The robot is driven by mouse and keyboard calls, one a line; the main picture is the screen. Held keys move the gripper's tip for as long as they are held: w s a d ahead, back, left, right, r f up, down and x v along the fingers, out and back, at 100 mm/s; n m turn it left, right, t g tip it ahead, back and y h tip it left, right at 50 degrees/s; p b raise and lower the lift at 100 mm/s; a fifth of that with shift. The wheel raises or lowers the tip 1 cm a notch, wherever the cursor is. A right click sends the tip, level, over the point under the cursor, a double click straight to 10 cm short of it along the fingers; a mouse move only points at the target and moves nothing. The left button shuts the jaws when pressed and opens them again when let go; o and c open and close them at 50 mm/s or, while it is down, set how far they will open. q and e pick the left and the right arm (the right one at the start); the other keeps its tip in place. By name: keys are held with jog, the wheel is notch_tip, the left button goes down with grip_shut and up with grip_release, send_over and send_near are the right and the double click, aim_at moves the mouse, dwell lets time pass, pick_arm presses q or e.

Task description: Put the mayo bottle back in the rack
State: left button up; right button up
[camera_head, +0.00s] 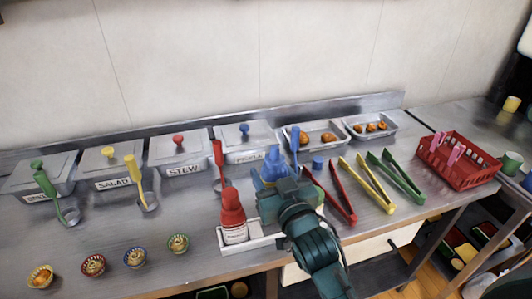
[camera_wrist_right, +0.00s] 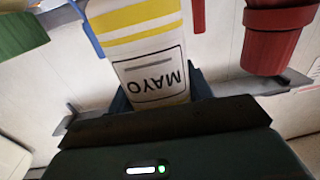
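The mayo bottle (camera_wrist_right: 150,65) is white with yellow bands and a MAYO label, which reads upside down in the right wrist view. It stands between the dark fingers of my right gripper (camera_wrist_right: 160,98), which press on both its sides. In the head view my right gripper (camera_head: 275,185) is over the right part of the white rack (camera_head: 262,243) and hides most of the bottle. A blue pointed shape (camera_head: 272,165) shows just beyond the gripper; I cannot tell whether it is the bottle's top. My left gripper is not in view.
A red bottle (camera_head: 232,217) stands in the rack's left part. Red tongs (camera_head: 335,198) lie close right of my gripper, with yellow tongs (camera_head: 368,185) beyond. Lidded containers with ladles line the back; small bowls (camera_head: 93,265) stand at the front left.

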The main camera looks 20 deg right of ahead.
jog(key=shift+s+f+b, duration=0.25)
jog(key=shift+f+b, duration=0.4)
jog(key=shift+b, duration=0.1)
jog(key=shift+f+b, duration=1.2)
jog(key=shift+b, duration=0.1)
notch_tip(320, 180, down, 2)
jog(key=shift+f+b, duration=0.2)
jog(key=shift+b, duration=0.95)
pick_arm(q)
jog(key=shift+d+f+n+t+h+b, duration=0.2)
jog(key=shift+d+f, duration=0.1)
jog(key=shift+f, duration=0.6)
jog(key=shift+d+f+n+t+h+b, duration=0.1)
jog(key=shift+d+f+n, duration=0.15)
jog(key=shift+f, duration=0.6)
pick_arm(e)
jog(key=shift+f, duration=0.65)
pick_arm(q)
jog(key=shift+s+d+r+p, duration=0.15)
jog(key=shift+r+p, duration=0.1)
jog(key=shift+p, duration=0.1)
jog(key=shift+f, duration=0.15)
pick_arm(e)
jog(key=shift+f, duration=0.25)
